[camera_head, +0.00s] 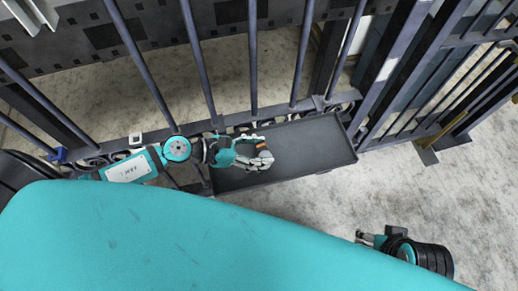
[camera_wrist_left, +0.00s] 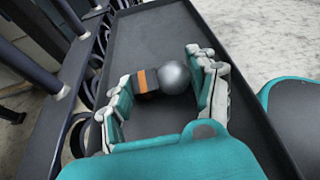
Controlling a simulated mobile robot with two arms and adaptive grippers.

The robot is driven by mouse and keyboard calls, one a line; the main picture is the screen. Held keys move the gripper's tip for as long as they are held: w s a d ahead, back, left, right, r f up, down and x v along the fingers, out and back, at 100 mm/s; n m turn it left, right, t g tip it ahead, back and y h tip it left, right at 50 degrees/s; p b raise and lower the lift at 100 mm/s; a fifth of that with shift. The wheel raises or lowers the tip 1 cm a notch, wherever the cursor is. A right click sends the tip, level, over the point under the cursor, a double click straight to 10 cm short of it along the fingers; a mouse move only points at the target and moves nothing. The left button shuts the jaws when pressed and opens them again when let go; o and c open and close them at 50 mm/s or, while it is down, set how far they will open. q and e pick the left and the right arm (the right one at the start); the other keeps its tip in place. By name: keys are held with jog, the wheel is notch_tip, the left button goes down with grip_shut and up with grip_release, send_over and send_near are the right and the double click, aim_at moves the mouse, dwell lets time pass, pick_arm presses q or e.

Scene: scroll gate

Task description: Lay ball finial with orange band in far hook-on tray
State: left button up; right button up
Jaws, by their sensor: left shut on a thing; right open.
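The ball finial (camera_wrist_left: 174,78) has a grey metal ball and a dark block-like neck with an orange band. It lies sideways between the two fingers of my left gripper (camera_wrist_left: 168,92), which is shut on it. In the head view my left gripper (camera_head: 262,158) is over the left part of a dark, shallow hook-on tray (camera_head: 315,145) at the gate; the tray also fills the middle of the left wrist view (camera_wrist_left: 160,30). I cannot tell whether the finial touches the tray floor. My right gripper (camera_head: 366,239) is open at the lower right, partly hidden.
The gate's dark bars (camera_head: 253,60) rise along the tray's far side, with scrollwork at the rail. A white clip-like part (camera_head: 135,139) and a blue one (camera_head: 58,154) sit on the rail at left. The tray's right part is empty. Bare floor (camera_head: 440,195) lies to the right.

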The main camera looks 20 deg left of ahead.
pick_arm(q)
jog(key=o, duration=1.5)
jog(key=shift+s+a, duration=0.1)
jog(key=shift+a, duration=0.05)
jog(key=v, duration=1.1)
jog(key=shift+s+a+r, duration=0.1)
jog(key=shift+a+r, duration=0.15)
jog(key=shift+r, duration=0.05)
